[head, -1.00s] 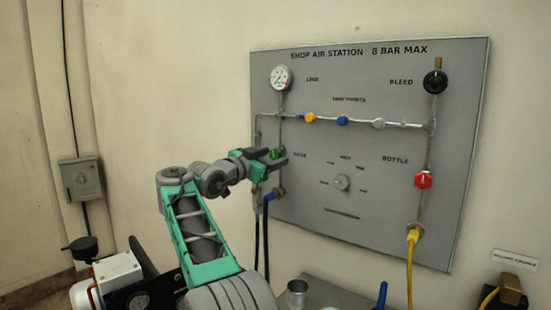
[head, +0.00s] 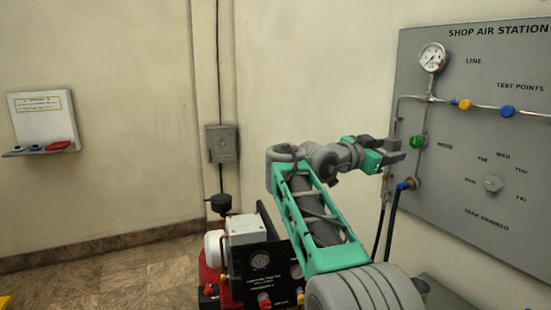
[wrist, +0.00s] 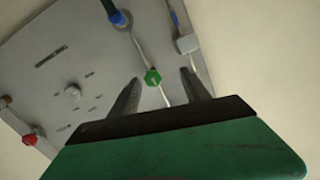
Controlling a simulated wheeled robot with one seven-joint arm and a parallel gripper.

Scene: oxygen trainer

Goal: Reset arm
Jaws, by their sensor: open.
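My gripper (head: 394,150) is open and empty in front of the left side of the grey air station panel (head: 450,200). A green valve knob (head: 417,142) sits on the panel's left pipe, just to the right of my fingertips. In the wrist view my two fingers (wrist: 160,75) stand apart, and the green knob (wrist: 152,77) shows in the gap between them, beyond the tips. My green and grey arm reaches up from the bottom of the head view.
Blue-ended (head: 404,185) and dark hoses hang below the knob. A red and white compressor (head: 258,262) stands left of my arm. A grey wall box (head: 222,143) and a wall shelf with a red item (head: 59,146) are farther left. Open floor lies at left.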

